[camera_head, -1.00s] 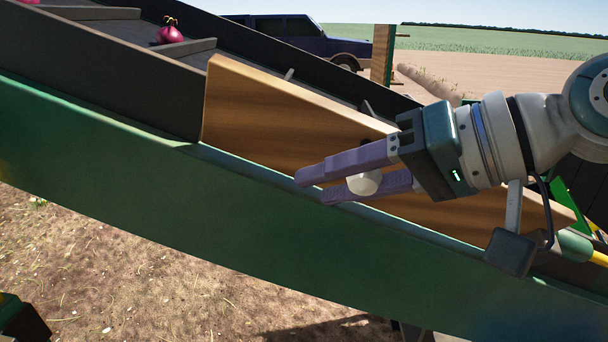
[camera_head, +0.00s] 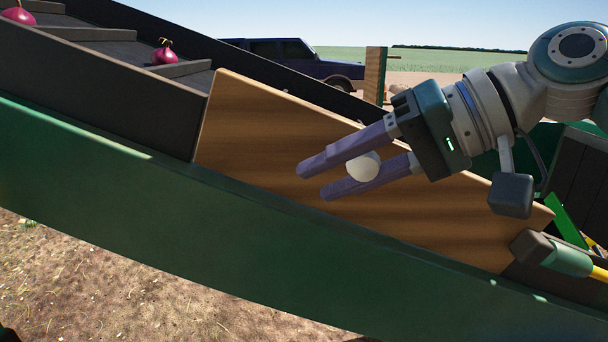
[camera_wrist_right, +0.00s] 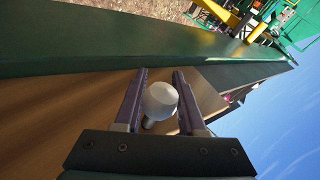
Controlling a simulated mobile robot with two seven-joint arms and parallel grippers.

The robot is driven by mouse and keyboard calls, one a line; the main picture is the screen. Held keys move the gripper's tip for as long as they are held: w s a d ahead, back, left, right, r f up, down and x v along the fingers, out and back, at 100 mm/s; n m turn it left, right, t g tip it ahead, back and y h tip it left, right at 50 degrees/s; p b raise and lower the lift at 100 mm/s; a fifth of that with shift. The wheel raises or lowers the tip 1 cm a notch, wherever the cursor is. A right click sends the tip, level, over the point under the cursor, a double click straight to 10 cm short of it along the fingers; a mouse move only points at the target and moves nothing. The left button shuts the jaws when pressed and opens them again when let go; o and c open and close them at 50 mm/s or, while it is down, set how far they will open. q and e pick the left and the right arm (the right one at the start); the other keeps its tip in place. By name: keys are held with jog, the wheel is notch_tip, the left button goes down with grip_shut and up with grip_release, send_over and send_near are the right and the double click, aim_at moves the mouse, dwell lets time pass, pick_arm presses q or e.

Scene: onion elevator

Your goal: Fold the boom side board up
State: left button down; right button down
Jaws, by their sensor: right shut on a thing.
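My right gripper (camera_head: 322,183) is shut on the white round knob (camera_head: 363,166) on the board's face. In the right wrist view the knob (camera_wrist_right: 160,99) sits between the two purple fingers, with the board (camera_wrist_right: 85,115) behind it. My left gripper is not in view.
Red onions (camera_head: 165,53) lie on the dark slatted belt (camera_head: 105,48) at the upper left. A dark pickup (camera_head: 290,62) and a wooden post (camera_head: 374,75) stand behind the boom. A green and yellow cylinder (camera_head: 568,258) is at the board's lower right end. Bare ground lies below the boom.

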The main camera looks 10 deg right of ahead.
jog(key=shift+w+r, duration=0.15)
jog(key=c, duration=0.9)
grip_release()
jog(key=o, duration=0.4)
jog(key=shift+d, duration=0.15)
jog(key=b+v, duration=0.5)
jog(key=v, duration=0.4)
jog(key=shift+s+d+r, duration=0.25)
